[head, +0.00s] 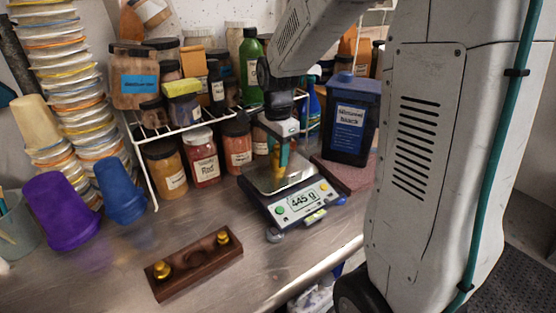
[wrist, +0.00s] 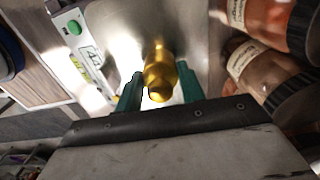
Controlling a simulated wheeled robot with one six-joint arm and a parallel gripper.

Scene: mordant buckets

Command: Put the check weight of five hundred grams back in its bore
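The brass check weight (wrist: 158,75) is at the steel pan of the bench scale (head: 302,170), whose display reads about 445 g. My gripper (wrist: 161,78) reaches down over the pan, with its green fingers close against both sides of the weight. In the head view the weight (head: 278,171) shows partly behind the fingers. Whether its base still rests on the pan is not clear. The dark wooden block (head: 215,262) lies on the bench at front left. It has a small brass weight (head: 162,268) at its left end, another (head: 223,237) at its right end, and dark hollows between.
A black labelled jug (head: 350,118) stands right behind the scale. Pigment jars (head: 203,157) and a wire shelf (head: 178,131) stand behind and left. Purple (head: 63,208) and blue cups (head: 122,187) are at left. The steel bench between scale and block is mostly clear.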

